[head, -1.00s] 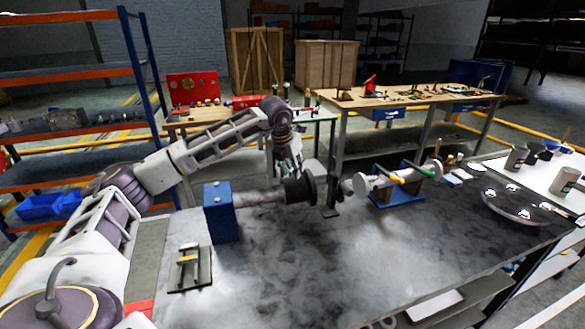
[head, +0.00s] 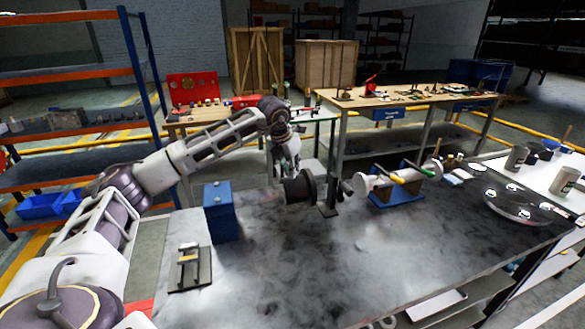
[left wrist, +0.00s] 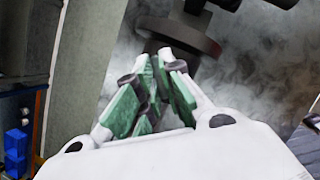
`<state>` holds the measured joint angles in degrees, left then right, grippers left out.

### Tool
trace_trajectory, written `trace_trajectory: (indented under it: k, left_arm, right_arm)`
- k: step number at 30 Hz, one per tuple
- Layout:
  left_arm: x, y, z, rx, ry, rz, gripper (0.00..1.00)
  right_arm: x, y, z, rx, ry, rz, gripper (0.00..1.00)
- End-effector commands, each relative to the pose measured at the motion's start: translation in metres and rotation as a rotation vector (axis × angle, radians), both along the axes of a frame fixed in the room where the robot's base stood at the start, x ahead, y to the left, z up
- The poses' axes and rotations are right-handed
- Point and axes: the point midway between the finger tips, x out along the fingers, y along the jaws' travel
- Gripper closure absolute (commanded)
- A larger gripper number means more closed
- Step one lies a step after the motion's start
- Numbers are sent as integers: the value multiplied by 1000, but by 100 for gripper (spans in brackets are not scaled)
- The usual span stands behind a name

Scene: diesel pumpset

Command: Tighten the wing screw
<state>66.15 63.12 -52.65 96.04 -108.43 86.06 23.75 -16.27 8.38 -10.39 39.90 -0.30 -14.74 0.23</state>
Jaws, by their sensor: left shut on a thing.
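My left gripper (head: 289,174) is at the back of the bench beside the dark flanged pipe end (head: 298,188). In the left wrist view its green-padded fingers (left wrist: 158,62) come together in front of the dark flange (left wrist: 180,40). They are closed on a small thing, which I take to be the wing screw. The screw itself is hidden between the pads, so how far in it sits cannot be seen. A blue block (head: 220,212) stands left of the flange. My right gripper is in neither view.
On the grey bench (head: 330,270), a small dark fixture (head: 190,268) lies front left. A pale flanged pipe on a blue stand (head: 395,197) and a round tray (head: 517,203) are to the right. The bench's front middle is clear.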

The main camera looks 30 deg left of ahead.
Motion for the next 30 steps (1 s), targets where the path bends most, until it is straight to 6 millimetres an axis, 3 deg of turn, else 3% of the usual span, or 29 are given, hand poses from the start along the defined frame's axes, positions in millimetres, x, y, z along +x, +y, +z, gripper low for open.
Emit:
trace_trajectory:
  k: [12, 21, 30]
  left_arm:
    - [1, 2, 1, 0, 0, -233, 100]
    - [1, 2, 2, 0, -1, -427, 100]
    - [2, 3, 2, -1, -2, -575, 100]
  right_arm:
    - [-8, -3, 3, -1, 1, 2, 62]
    - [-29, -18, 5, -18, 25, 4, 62]
    - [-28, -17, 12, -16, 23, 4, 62]
